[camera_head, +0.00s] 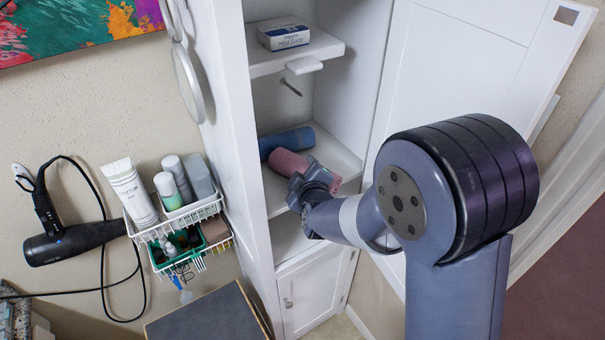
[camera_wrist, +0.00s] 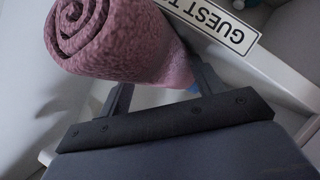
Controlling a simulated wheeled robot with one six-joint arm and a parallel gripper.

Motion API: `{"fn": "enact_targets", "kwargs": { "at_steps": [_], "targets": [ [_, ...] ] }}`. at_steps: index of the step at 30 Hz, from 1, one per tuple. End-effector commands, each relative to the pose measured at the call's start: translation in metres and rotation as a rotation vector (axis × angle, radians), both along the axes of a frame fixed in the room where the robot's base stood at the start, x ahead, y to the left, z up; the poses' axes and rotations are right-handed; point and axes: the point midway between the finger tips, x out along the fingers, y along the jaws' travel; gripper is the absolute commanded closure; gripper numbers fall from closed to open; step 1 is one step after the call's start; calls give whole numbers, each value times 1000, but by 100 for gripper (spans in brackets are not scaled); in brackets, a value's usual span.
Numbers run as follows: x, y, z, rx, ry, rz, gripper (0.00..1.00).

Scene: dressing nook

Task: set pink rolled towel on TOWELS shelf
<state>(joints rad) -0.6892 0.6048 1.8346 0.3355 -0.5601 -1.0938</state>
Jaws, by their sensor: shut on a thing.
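The pink rolled towel (camera_head: 288,162) is inside the open white cabinet, at the middle shelf (camera_head: 342,160). My gripper (camera_head: 308,175) is shut on it and hides part of it. In the wrist view the towel's spiral end (camera_wrist: 92,30) shows at the upper left, with the gripper fingers (camera_wrist: 165,85) on either side of the roll. A shelf-edge label (camera_wrist: 215,22) there reads "GUEST T", the remainder cut off by the frame. A blue rolled towel (camera_head: 290,141) lies on the shelf just behind the pink one. I cannot tell whether the pink towel touches the shelf.
An upper shelf (camera_head: 325,50) holds a boxed soap (camera_head: 284,38). A short peg (camera_head: 291,87) sticks out below it. The open cabinet door (camera_head: 445,60) stands to the right. A wire caddy (camera_head: 180,222) with bottles and a hair dryer (camera_head: 75,243) hang at left.

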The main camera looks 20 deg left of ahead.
Motion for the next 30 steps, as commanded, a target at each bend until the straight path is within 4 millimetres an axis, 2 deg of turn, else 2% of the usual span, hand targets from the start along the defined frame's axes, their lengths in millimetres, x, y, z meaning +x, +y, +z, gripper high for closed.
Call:
{"fn": "enact_targets", "kwargs": {
  "at_steps": [1,2,10,23,30],
  "targets": [
    [0,0,-2,1,-1,0,70],
    [0,0,0,1,-1,0,34],
    [0,0,-1,0,1,1,12],
    [-3,0,-4,-6,9,4,11],
    [-23,-11,3,-6,8,5,11]
  ]
}}
